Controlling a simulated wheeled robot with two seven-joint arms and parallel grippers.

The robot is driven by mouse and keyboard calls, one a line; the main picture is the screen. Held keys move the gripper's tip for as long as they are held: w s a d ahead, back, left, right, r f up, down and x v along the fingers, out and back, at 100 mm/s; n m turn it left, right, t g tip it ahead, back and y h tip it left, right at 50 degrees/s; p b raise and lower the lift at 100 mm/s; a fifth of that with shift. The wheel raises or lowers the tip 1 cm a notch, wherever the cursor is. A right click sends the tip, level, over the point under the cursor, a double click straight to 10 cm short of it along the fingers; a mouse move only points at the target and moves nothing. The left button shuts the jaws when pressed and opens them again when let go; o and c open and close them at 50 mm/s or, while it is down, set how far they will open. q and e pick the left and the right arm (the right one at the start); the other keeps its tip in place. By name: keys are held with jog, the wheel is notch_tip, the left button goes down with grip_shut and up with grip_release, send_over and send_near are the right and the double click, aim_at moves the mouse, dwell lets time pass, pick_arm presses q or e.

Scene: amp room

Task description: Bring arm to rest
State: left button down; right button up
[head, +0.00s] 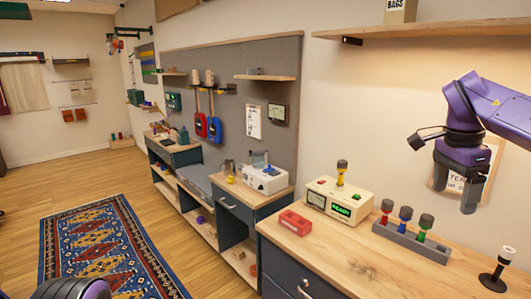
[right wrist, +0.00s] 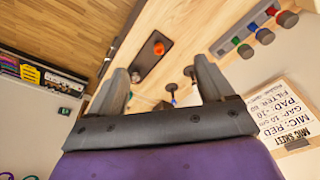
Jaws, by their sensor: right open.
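My right gripper (head: 453,198) hangs in the air at the right of the head view, fingers down, over the back of the wooden workbench (head: 350,262) and in front of the wall sheet. In the right wrist view its two dark fingers (right wrist: 162,75) stand wide apart with nothing held between them; bench items show well beyond them. My right arm reaches in from the right edge. A purple part of my own body shows at the bottom left of the head view. My left gripper does not show.
A beige device (head: 338,203) reading READY, a red block (head: 295,222), a grey rack (head: 410,242) with red, blue and green microphones, and a black stand (head: 494,279) are on the bench. A shelf (head: 430,32) is above. A paper sheet (right wrist: 283,113) hangs on the wall near the gripper.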

jog(key=w+d+f+m+t+h+b, duration=0.25)
jog(key=w+f+m+h, duration=0.25)
jog(key=w+f+h, duration=0.3)
jog(key=a+f+n+t+b, duration=0.1)
jog(key=a+f+n+t, duration=0.3)
jog(key=f, duration=0.9)
jog(key=a+f+n+t+b, duration=0.25)
jog(key=a+f, duration=0.25)
jog(key=f, duration=0.7)
jog(key=s+a+f+n+g+y+b, duration=0.1)
jog(key=s+a+f+n+y, duration=0.2)
jog(key=s+f, duration=0.6)
jog(key=s+a+f+n+y+b, duration=0.1)
jog(key=s+a+f+n+y, duration=0.15)
jog(key=s+f, duration=0.6)
jog(key=s+f+n+g+b, duration=0.3)
jog(key=s+f+n+g, duration=0.2)
jog(key=s+f, duration=1)
jog(key=s+y, duration=0.1)
jog(key=s, duration=0.3)
jog(key=shift+s+b, duration=0.25)
jog(key=shift+b, duration=0.15)
